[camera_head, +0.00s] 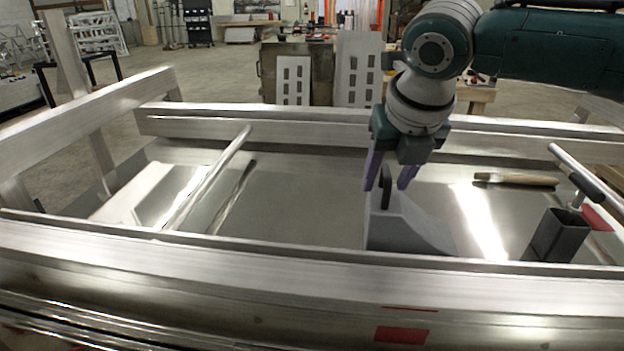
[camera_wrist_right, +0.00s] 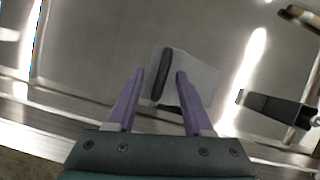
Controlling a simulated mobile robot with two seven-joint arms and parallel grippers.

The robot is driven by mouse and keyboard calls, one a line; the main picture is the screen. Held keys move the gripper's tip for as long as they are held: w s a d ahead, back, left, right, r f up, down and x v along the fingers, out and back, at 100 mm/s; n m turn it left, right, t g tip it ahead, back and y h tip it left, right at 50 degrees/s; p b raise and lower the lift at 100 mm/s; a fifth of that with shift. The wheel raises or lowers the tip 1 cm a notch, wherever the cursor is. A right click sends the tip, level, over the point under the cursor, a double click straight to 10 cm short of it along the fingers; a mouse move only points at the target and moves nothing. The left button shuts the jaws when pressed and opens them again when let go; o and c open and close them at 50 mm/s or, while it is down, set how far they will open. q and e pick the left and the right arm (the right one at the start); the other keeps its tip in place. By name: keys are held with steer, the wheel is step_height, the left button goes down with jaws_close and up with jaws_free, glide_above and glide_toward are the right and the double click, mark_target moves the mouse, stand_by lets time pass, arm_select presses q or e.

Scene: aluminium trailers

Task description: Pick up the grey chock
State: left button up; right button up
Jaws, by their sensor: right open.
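The grey chock (camera_head: 408,228) sits on the metal trailer floor, right of the middle in the head view, partly behind the near rail. It is wedge-shaped with a dark upright handle (camera_head: 386,185) on top. In the right wrist view the chock (camera_wrist_right: 200,78) lies beyond the fingertips, its dark handle (camera_wrist_right: 166,72) between their lines. My right gripper (camera_head: 386,182) is open above the chock, its purple fingers pointing down on either side of the handle. I cannot tell whether a finger touches it. My left gripper is not in view.
The trailer's near rail (camera_head: 250,265) and far rail (camera_head: 260,128) bound the floor. A metal tube (camera_head: 207,178) lies at left. At right are a brush (camera_head: 515,180) and a dark square tube (camera_head: 558,236).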

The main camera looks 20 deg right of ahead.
steer(key=shift+c, duration=0.3)
jaws_close()
stand_by(0.4)
steer(key=shift+r, duration=0.1)
stand_by(0.5)
